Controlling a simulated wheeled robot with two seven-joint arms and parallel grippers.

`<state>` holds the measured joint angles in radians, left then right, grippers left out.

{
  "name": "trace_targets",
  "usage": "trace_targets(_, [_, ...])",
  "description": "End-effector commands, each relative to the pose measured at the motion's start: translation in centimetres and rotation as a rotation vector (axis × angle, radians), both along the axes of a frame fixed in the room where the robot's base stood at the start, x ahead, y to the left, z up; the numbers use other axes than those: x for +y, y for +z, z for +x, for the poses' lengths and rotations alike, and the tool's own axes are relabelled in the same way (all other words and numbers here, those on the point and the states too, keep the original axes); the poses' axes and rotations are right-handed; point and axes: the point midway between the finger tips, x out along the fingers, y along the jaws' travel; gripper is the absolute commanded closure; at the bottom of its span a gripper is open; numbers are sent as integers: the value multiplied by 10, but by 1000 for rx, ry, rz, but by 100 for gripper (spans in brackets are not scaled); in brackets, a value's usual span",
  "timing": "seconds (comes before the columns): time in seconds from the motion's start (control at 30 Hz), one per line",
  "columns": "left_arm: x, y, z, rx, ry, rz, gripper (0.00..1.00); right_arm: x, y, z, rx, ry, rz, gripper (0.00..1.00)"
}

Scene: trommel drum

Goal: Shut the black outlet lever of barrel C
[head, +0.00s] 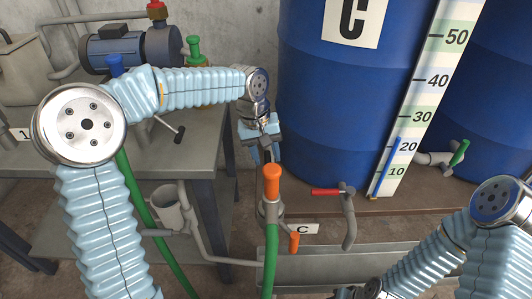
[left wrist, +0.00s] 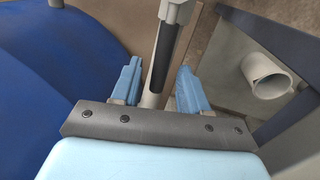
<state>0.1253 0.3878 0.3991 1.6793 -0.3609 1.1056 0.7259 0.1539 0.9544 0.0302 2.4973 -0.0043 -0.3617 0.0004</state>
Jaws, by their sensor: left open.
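Barrel C (head: 318,110) is the large blue drum with a white "C" label; its blue side also fills the left of the left wrist view (left wrist: 45,70). My left gripper (head: 265,154) is beside the barrel's lower left, pointing down. In the left wrist view, a black-sleeved lever (left wrist: 166,52) on a grey fitting runs between the blue fingers of this gripper (left wrist: 157,84). The fingers are apart, one on each side, with visible gaps to the lever. In the head view, the lever is hidden by my gripper.
An orange-handled valve (head: 272,184) with a green hose stands just below my left gripper. A red lever (head: 327,192) is on a bent pipe to the right. A metal trough (head: 330,268) lies in front. A grey workbench (head: 185,178) stands left.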

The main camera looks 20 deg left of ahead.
Motion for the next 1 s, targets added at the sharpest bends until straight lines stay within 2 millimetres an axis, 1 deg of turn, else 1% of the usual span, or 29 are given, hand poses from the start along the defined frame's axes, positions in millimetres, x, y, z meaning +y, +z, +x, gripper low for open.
trace_targets(0.13, [0,0,0,0,0,0,56,0,0,0,0,0,0,57])
trace_targets(0.4, [0,0,0,0,0,0,97,0,0,0,0,0,0,57])
trace_targets(0.43, [0,0,0,0,0,0,100,0,0,0,0,0,0,57])
trace_targets(0.77, [0,0,0,0,2,1,100,0,0,0,0,0,0,57])
trace_targets(1.0, [5,-1,-2,-1,65,1,100,0,-5,0,0,0,0,57])
